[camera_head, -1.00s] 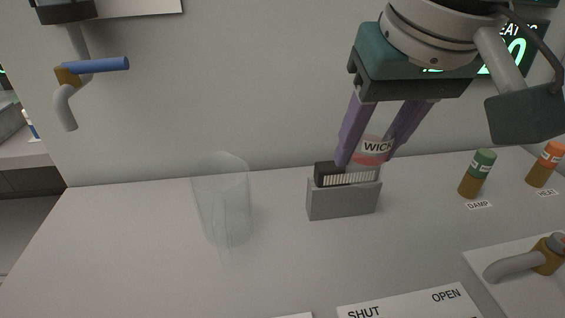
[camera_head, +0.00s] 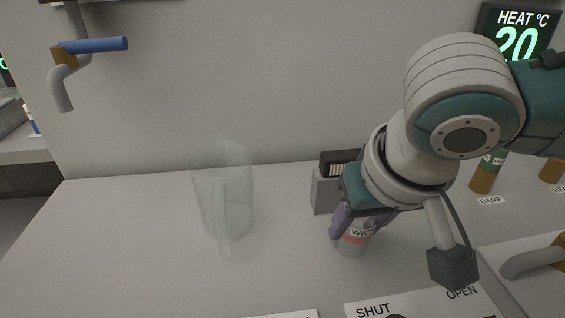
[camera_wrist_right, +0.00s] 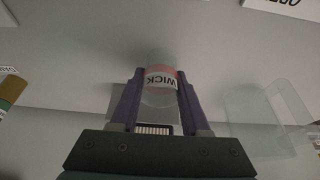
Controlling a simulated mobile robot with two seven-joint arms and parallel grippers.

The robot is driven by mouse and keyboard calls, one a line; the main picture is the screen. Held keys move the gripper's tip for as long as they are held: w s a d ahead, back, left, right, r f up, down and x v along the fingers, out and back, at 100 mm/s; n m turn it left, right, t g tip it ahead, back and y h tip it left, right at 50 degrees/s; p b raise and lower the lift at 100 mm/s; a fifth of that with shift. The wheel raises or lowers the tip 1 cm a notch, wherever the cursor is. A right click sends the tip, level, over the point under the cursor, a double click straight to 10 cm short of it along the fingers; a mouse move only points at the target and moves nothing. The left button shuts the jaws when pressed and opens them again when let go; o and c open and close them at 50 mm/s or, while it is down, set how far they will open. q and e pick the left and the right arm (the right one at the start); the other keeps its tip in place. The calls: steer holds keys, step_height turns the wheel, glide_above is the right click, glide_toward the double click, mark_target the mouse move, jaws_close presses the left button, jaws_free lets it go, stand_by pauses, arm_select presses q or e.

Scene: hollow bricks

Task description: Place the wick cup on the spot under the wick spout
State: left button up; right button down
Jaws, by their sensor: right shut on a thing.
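The wick cup (camera_head: 351,246) is a small see-through cup with a red band and a WICK label. It also shows in the right wrist view (camera_wrist_right: 160,80), between the two purple fingers. My right gripper (camera_head: 352,228) is shut on it in front of the grey block; I cannot tell if the cup touches the table. One finger is partly hidden by my wrist in the head view. A grey spout (camera_head: 60,90) with a blue handle hangs at the upper left. No label shows which spout is the wick one, and no marked spot is clear. My left gripper is out of view.
A clear tall vessel (camera_head: 222,200) stands left of the cup. A grey block (camera_head: 325,192) with a black slotted part stands behind it. The table's left part is clear.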

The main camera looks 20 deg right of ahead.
steer(key=shift+c, duration=1.9)
jaws_free()
steer(key=shift+f, duration=0.15)
